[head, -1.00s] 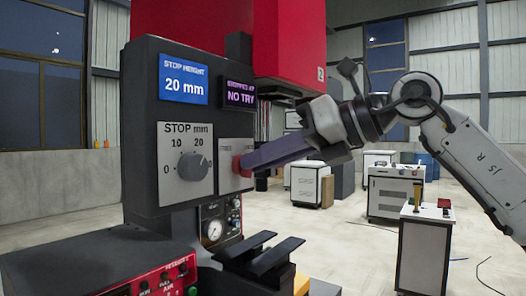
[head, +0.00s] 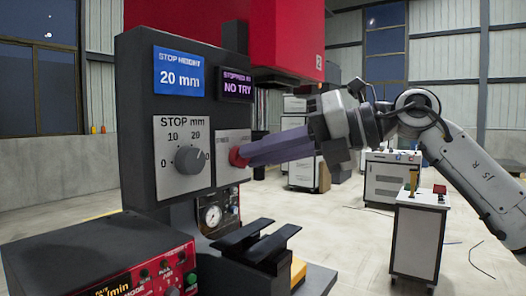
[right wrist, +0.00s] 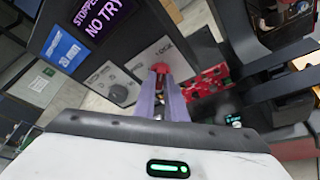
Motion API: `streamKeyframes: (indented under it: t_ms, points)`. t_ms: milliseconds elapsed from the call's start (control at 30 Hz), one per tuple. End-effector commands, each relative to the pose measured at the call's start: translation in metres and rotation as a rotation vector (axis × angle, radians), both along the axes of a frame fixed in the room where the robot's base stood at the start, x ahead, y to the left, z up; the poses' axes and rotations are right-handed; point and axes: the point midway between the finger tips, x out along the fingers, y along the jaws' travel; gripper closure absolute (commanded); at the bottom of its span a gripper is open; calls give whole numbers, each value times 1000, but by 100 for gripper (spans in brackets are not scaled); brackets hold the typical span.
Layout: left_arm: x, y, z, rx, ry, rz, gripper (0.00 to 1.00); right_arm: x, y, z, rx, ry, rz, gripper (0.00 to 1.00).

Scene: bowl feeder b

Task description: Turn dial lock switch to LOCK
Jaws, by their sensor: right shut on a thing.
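The dial lock switch (head: 236,157) is a red knob on a light plate, right of the STOP mm dial, on the dark panel's front. My right gripper (head: 246,154) reaches in from the right with its long purple fingers shut on the red knob. In the right wrist view the red knob (right wrist: 160,69) sits between the two fingertips. The fingers cover part of the switch plate (right wrist: 150,58), and only part of its lettering shows. The grey STOP mm dial (head: 188,160) stands beside it. My left gripper is not in view.
The panel has a blue STOP HEIGHT 20 mm display (head: 179,71) and a purple NO TRY display (head: 237,86). A pressure gauge (head: 212,215) and black forked plates (head: 257,239) lie below. A red-fronted control box (head: 110,262) stands at the lower left.

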Motion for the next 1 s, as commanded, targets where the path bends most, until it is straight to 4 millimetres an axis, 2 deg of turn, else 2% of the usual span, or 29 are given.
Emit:
streamKeyframes:
  t_ms: [267,300,400,1000]
  points:
    - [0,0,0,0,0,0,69,-1,3,-2,0,7,4,100]
    - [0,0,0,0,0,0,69,-1,3,-2,0,7,4,84]
    - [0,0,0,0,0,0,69,-1,2,-2,-1,6,4,70]
    - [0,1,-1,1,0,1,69,0,0,-1,0,3,1,70]
